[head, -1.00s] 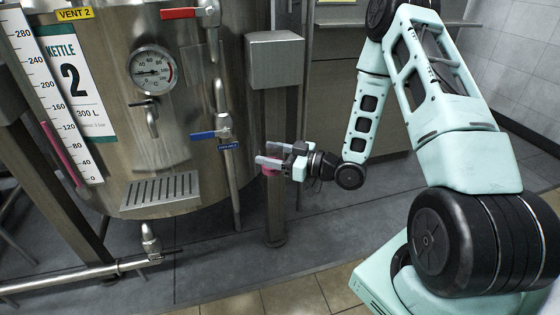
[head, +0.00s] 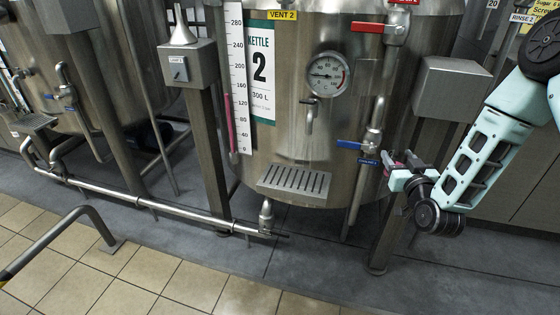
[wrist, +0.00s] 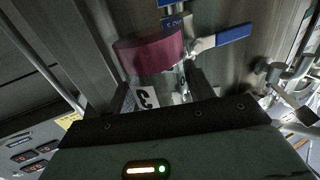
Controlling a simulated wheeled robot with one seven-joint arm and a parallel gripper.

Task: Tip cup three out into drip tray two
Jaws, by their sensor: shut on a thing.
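My gripper (head: 394,168) is at the right side of kettle two and is shut on cup three (wrist: 143,97). In the wrist view the cup is clear, with a white label reading 3 and a dark pink band at its far end. The fingers hold it from both sides. In the head view the cup is small and mostly hidden by the gripper. Drip tray two (head: 295,181) is the slotted metal tray on the front of kettle two (head: 268,130), below its small tap. It is left of my gripper, with a gap between them.
A blue-handled valve (head: 350,145) on a vertical pipe stands between gripper and tray; its handle (wrist: 233,34) is close to the cup in the wrist view. A grey box on a post (head: 452,92) is behind the gripper. A low pipe (head: 170,211) runs below left.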

